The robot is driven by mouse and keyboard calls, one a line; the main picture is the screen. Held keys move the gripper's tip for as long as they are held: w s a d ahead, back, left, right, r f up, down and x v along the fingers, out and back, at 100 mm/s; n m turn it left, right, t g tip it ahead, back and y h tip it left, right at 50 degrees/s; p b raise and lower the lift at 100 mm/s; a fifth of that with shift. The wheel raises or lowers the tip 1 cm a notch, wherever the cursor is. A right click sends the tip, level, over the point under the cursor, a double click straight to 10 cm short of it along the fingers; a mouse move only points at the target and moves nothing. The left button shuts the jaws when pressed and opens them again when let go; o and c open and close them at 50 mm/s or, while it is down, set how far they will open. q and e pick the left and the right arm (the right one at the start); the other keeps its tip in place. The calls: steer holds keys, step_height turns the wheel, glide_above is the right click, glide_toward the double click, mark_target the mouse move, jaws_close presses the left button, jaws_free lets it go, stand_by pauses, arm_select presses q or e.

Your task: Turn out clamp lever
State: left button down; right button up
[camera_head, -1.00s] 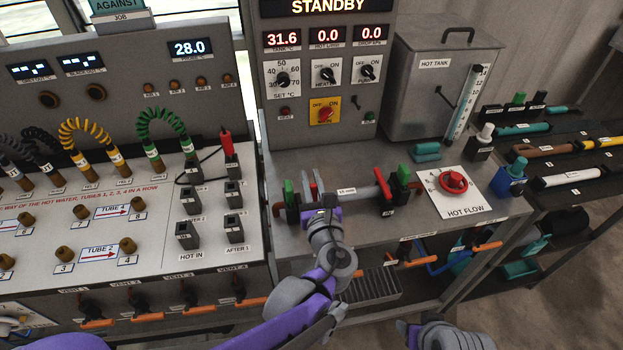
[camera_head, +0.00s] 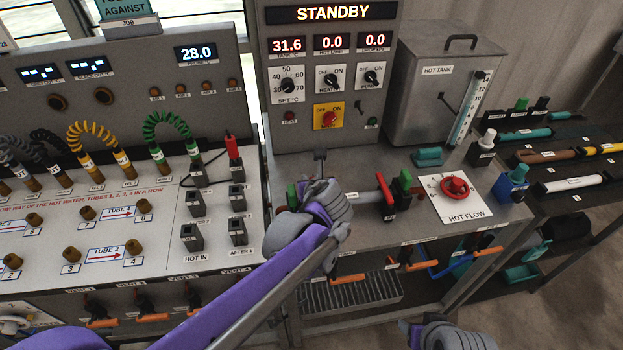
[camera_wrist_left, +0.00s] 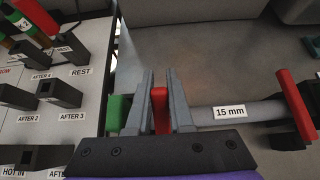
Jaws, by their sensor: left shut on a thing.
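My left gripper (camera_wrist_left: 159,78) is shut on the red clamp lever (camera_wrist_left: 160,112), which stands upright between its two grey fingers in the left wrist view. In the head view my left gripper (camera_head: 320,160) is over the left clamp, and my wrist hides the lever and most of that clamp. A grey tube (camera_wrist_left: 253,111) marked 15 mm runs right from there to a second red lever (camera_wrist_left: 295,105). That right lever also shows in the head view (camera_head: 384,188), tilted, beside a green block (camera_head: 405,180). My right gripper's fingers are out of view.
The red hot flow knob (camera_head: 454,187) on its white plate is right of the clamps. The hot tank (camera_head: 437,95) and the standby panel (camera_head: 330,60) stand behind. The socket board (camera_head: 150,215) is to the left. Orange-handled valves (camera_head: 350,279) line the bench front.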

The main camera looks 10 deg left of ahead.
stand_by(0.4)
arm_select(q)
steer(key=c, duration=0.8)
jaws_free()
steer(key=v, duration=1)
steer(key=shift+s+r, duration=0.2)
steer(key=shift+s, duration=0.05)
steer(key=shift+d, duration=0.1)
